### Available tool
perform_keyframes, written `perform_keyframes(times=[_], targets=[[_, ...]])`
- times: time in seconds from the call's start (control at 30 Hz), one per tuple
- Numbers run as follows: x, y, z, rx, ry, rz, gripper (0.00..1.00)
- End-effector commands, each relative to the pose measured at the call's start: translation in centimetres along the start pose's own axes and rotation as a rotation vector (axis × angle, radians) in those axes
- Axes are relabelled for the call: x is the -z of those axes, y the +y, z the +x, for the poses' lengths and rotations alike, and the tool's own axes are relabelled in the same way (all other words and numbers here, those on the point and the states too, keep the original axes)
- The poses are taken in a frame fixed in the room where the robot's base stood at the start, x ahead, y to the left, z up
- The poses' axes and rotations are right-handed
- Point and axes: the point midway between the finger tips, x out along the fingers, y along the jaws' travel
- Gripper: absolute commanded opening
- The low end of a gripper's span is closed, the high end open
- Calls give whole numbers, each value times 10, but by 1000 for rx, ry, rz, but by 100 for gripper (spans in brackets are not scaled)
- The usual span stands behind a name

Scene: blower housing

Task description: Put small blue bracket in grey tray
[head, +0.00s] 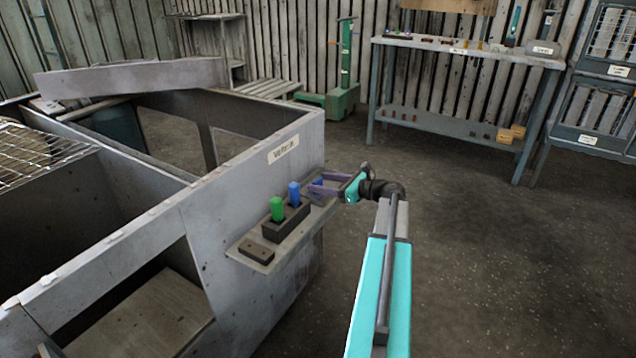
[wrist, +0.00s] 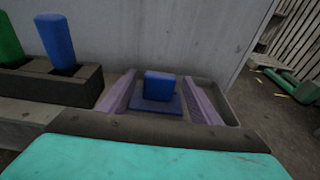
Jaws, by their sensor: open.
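The small blue bracket (wrist: 158,88) has a flat base and an upright block. It sits inside the grey tray (wrist: 233,112), whose rim shows to its right in the wrist view. In the head view the bracket (head: 317,181) is partly hidden. My gripper (wrist: 161,77) is open, with one purple finger on each side of the bracket and a visible gap on both sides. In the head view my gripper (head: 332,185) is over the tray at the far end of the housing's side shelf. The near part of the tray is hidden by the gripper body.
A dark block (head: 287,221) holding a green peg (head: 277,209) and a blue peg (head: 294,194) stands left of the tray. A small dark block (head: 257,251) lies nearer. The grey housing wall (wrist: 190,40) rises right behind the tray. Open floor lies right.

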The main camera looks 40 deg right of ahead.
Motion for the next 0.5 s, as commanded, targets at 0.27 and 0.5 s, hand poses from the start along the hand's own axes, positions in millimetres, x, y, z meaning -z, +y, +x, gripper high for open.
perform_keyframes(times=[0.27,0.5], targets=[[-1,0,-46,2,0,1,57],[-1,0,-80,1,0,0,57]])
